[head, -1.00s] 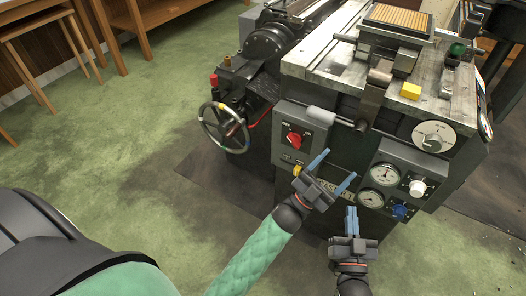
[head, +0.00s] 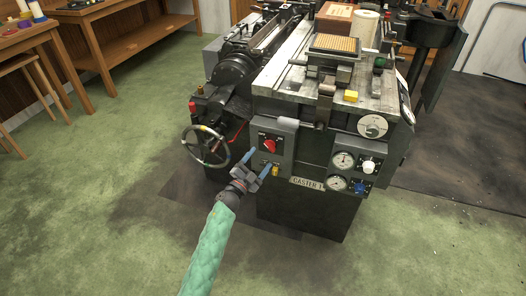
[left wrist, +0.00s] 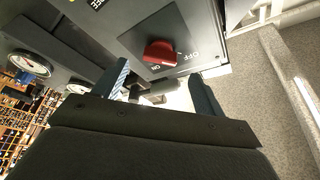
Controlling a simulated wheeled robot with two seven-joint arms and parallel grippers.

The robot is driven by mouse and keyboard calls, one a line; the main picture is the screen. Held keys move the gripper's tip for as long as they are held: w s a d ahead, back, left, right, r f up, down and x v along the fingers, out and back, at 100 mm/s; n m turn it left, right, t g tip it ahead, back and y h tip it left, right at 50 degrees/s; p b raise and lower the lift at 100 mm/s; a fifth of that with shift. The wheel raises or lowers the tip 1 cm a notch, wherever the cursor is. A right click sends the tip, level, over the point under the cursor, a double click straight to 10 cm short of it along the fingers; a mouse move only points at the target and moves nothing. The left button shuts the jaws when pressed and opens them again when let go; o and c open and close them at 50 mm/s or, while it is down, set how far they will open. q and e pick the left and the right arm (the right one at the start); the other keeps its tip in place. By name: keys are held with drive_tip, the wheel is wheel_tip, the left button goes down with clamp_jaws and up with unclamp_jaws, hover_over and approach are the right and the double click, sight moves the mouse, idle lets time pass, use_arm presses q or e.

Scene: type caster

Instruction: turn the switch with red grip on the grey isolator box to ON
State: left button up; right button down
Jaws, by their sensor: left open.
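The grey isolator box (head: 287,150) is on the front of the machine, at its left end. Its switch with the red grip (head: 269,146) also shows in the left wrist view (left wrist: 161,52), where OFF and ON are printed beside it. The grip's pale mark appears to face OFF. My left gripper (head: 262,158) is open and empty just below and in front of the switch. In the left wrist view its two fingers (left wrist: 160,88) are spread apart, with the red grip beyond them; I see no contact. My right gripper is out of view.
A handwheel (head: 206,147) stands left of the box. A small yellow part (head: 275,171) is below the switch. Gauges (head: 343,160) and a white knob (head: 369,167) are on the panel to the right. The floor before the machine is clear.

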sight(270, 146)
use_arm(q)
drive_tip(key=shift+x, duration=3)
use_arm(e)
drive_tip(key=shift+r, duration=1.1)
use_arm(q)
drive_tip(key=c, duration=1)
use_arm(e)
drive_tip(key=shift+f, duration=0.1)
